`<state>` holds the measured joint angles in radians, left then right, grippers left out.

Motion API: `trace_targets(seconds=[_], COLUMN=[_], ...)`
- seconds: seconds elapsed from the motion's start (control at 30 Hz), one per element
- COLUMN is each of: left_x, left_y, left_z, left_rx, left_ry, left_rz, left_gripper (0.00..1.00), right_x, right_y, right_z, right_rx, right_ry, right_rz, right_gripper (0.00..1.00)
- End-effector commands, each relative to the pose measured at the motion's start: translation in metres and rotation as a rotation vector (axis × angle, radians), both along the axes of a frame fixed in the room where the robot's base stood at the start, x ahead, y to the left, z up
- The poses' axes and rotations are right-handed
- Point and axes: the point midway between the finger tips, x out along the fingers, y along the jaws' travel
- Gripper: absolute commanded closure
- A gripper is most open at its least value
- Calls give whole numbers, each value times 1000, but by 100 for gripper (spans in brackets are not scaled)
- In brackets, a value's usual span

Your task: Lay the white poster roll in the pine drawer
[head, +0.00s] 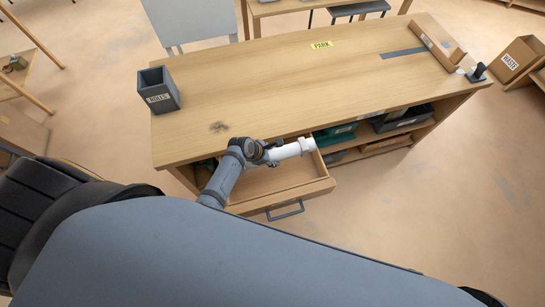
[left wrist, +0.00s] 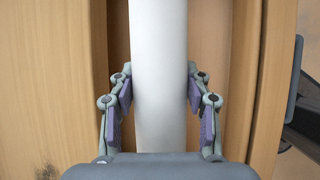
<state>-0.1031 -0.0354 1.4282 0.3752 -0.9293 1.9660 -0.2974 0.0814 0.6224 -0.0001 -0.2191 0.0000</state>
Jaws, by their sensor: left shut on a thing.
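The white poster roll (head: 296,148) is held in my left gripper (head: 264,152), which is shut on it. In the left wrist view the roll (left wrist: 158,70) runs lengthwise between the two finger pads of the gripper (left wrist: 159,92). The pine drawer (head: 322,187) is pulled out from under the bench top, and its inside looks empty where it shows. How high the roll is above the drawer floor is hard to tell. My right gripper is not in view.
The wooden bench (head: 300,75) carries a grey ROLLS box (head: 159,90) at left and a long cardboard piece (head: 438,48) at right. Shelf bins, one teal (head: 335,134) and one dark (head: 402,119), sit right of the drawer. A WASTE box (head: 520,58) stands far right.

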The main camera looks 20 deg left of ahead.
Motion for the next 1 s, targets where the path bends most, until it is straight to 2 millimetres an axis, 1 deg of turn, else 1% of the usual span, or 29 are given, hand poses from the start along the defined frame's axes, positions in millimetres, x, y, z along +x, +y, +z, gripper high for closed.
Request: trace_targets(seconds=[0.1,0.27,0.47,0.57,1.0], left_x=[-5,-6,-6,-6,-6], left_y=[-3,-3,-3,-2,-2], left_z=[-11,-13,-24,-34,-85], left_rx=[18,20,20,18,19], left_ry=[18,19,19,19,18], left_rz=[-16,-18,-17,-16,-15], left_gripper=[91,91,91,91,91], right_x=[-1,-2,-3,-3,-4], right_y=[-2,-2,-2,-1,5], right_z=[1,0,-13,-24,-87], right_rx=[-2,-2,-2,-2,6], right_ry=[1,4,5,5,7], right_rz=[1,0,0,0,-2], right_gripper=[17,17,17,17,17])
